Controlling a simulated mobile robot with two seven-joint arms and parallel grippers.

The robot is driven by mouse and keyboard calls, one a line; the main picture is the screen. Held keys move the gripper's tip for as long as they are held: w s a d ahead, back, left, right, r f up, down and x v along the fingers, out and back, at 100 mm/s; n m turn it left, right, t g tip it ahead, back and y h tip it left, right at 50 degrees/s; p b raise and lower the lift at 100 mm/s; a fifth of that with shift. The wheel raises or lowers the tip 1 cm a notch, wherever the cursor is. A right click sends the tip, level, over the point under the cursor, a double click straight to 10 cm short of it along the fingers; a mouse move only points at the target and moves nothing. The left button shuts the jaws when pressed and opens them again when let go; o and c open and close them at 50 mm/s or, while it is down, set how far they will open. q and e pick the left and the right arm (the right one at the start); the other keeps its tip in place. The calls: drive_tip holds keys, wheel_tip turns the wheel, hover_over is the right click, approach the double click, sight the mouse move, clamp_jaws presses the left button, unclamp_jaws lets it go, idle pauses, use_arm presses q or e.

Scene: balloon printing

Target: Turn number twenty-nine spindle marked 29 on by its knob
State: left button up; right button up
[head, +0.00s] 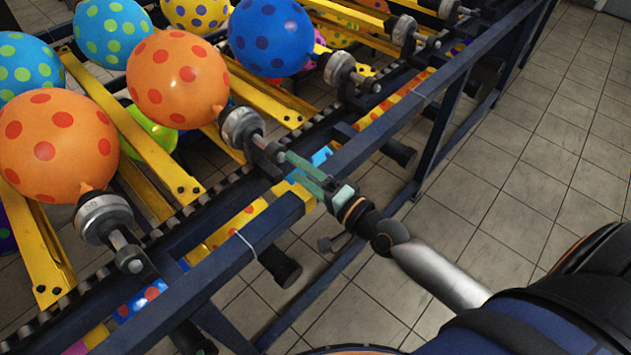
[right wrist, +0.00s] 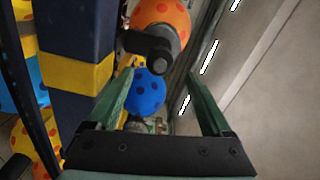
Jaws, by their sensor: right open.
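A spindle (head: 241,127) with a metal disc and a dark knob (head: 272,153) carries an orange balloon with red dots (head: 165,78). Its number is too small to read, so I cannot confirm it is 29. My right gripper (head: 285,170) has green fingers spread open, with its tips close beside this knob. In the right wrist view, the dark knob (right wrist: 152,46) lies ahead of the open fingers (right wrist: 160,76), with an orange balloon (right wrist: 168,14) behind it. I cannot tell whether a fingertip touches the knob. My left gripper is not in view.
Another spindle (head: 103,215) with an orange balloon (head: 55,145) is at the lower left. A further spindle (head: 340,70) with a blue balloon (head: 270,38) is beyond. A dark blue frame rail (head: 390,120) runs beneath my gripper. Tiled floor (head: 540,140) at right is clear.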

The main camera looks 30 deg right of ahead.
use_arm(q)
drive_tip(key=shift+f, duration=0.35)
use_arm(e)
drive_tip(key=shift+v, duration=2.15)
